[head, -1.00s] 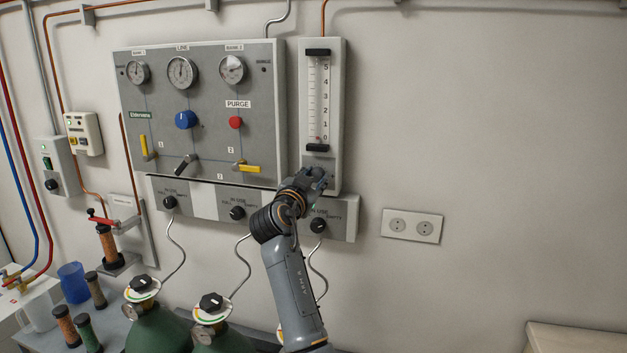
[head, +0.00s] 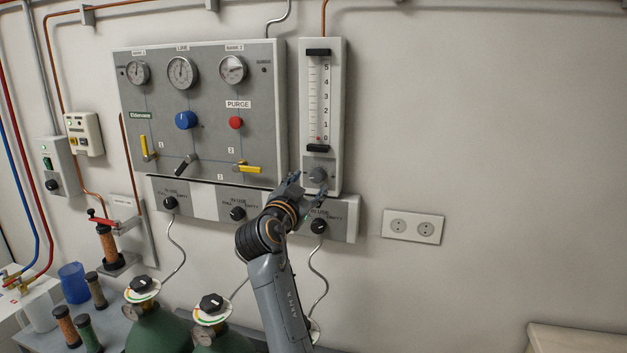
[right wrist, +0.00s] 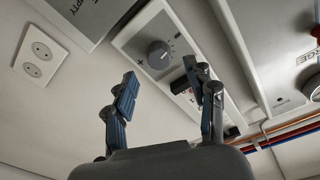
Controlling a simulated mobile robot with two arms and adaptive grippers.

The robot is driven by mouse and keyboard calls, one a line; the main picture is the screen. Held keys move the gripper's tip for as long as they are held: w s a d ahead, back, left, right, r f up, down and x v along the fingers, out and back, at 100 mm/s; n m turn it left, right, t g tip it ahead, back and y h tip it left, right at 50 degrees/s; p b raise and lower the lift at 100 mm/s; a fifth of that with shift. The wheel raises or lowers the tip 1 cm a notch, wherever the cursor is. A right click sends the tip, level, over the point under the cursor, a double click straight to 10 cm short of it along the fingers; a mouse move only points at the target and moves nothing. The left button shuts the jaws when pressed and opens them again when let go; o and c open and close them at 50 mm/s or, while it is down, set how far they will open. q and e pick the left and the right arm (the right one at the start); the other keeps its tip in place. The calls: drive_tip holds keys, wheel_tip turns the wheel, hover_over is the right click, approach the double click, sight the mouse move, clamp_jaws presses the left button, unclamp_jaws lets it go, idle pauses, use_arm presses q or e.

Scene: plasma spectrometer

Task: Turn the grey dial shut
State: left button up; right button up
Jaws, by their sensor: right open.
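The grey dial (head: 318,175) sits at the bottom of the white flowmeter panel (head: 336,100), below the scale. It also shows in the right wrist view (right wrist: 159,54), with a plus and a minus mark beside it. The small red float (head: 318,138) is at the 0 mark of the scale. My right gripper (head: 306,190) is open and empty, just below and left of the dial. In the right wrist view its two fingers (right wrist: 164,92) stand apart, with the dial beyond them and clear of both. My left gripper is not in view.
Left of the flowmeter is the gas panel (head: 210,150) with gauges, a blue knob and yellow levers. A lower strip (head: 270,213) with black knobs runs beneath. Green cylinders (head: 160,330) stand below. The wall right of the flowmeter is bare except for a socket (head: 411,227).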

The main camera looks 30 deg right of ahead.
drive_tip(key=v, duration=0.7)
drive_tip(key=shift+s, duration=0.15)
